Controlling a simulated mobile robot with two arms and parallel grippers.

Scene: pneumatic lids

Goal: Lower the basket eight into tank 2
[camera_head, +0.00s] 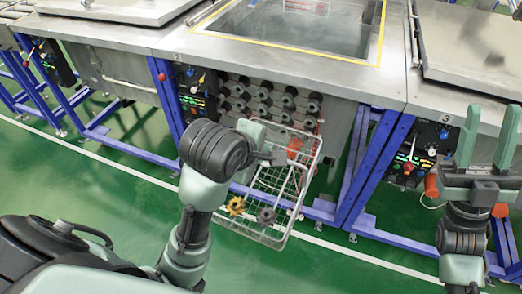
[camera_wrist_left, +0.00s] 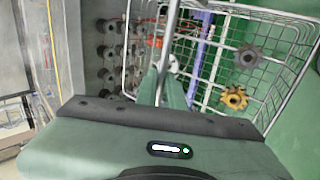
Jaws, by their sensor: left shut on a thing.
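A wire basket (camera_head: 250,233) hangs tilted over the floor in front of tank 2. It holds a yellow gear (camera_head: 236,206) and a dark gear (camera_head: 267,216). My left gripper (camera_head: 270,152) is shut on the basket's upper part, its fingers partly hidden. The left wrist view shows the basket (camera_wrist_left: 293,78) beyond the gripper (camera_wrist_left: 170,88). I cannot read a number on it. Tank 2 (camera_head: 265,69) stands open behind and above the basket, with a yellow-edged opening. My right gripper (camera_head: 492,120) is open, empty and pointing up at the right.
Closed lids cover the tanks on the left (camera_head: 120,8) and right (camera_head: 470,50). Control panels (camera_head: 195,90) and (camera_head: 412,150) and blue frame legs (camera_head: 365,165) are close to the basket. A wire rack (camera_head: 307,6) shows at tank 2's far side. The green floor in front is clear.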

